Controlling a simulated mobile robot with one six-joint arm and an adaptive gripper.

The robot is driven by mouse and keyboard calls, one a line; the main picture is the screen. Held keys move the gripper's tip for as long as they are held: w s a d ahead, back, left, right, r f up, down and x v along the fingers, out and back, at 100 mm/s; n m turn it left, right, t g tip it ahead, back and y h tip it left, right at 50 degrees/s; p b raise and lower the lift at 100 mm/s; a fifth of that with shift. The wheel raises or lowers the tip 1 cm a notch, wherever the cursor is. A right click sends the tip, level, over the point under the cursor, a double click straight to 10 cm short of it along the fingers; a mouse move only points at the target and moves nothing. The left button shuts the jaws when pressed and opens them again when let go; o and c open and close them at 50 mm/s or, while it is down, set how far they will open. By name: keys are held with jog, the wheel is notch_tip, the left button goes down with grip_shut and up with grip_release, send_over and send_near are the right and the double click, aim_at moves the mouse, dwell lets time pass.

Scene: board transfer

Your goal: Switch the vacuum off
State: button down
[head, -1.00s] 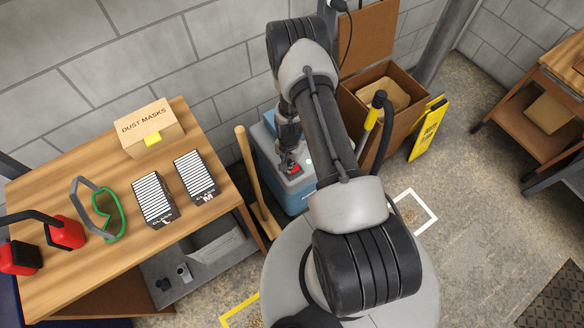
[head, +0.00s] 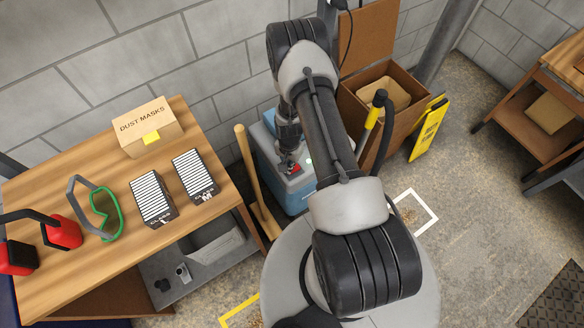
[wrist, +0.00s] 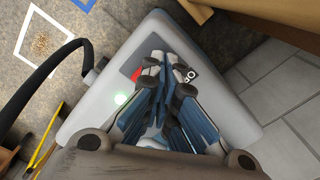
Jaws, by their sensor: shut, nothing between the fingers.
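The vacuum (head: 296,197) is a blue box with a grey top, standing on the floor between the workbench and the brown box. Its grey top (wrist: 215,126) fills the middle of the wrist view. A red switch (head: 296,168) sits on a dark plate there; it also shows in the wrist view (wrist: 137,73), partly hidden by my fingers.
The wooden workbench (head: 85,200) at left holds a dust masks box (head: 146,128), filters, green goggles and red ear defenders. A wooden handle (head: 247,165) leans beside the vacuum. A black hose (wrist: 45,75) runs off its side. A yellow sign (head: 428,130) stands at right.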

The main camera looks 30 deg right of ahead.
jog(key=shift+f+b, duration=0.5)
jog(key=shift+f, duration=0.1)
jog(key=shift+r, duration=0.15)
jog(key=shift+r+p, duration=2.3)
jog(key=shift+r, duration=1.15)
jog(key=w+a+r+n+t, duration=0.1)
jog(key=a+r+n, duration=0.2)
jog(key=r, duration=1.3)
jog(key=w+a+r+n+t, duration=0.1)
jog(key=w+a+r+n, duration=0.1)
jog(key=r, duration=1.4)
jog(key=s+a+r+n+t, duration=0.1)
jog(key=s+a+r+n, duration=0.25)
jog(key=s+r, duration=0.75)
jog(key=s+a+r+n+t, duration=0.1)
jog(key=s+a+r+n, duration=0.2)
jog(key=s+r, duration=0.4)
jog(key=s+a, duration=0.1)
jog(key=s, duration=0.3)
jog(key=shift+s+r+t, duration=0.2)
jog(key=shift+s+t, duration=0.1)
jog(key=shift+s, duration=0.05)
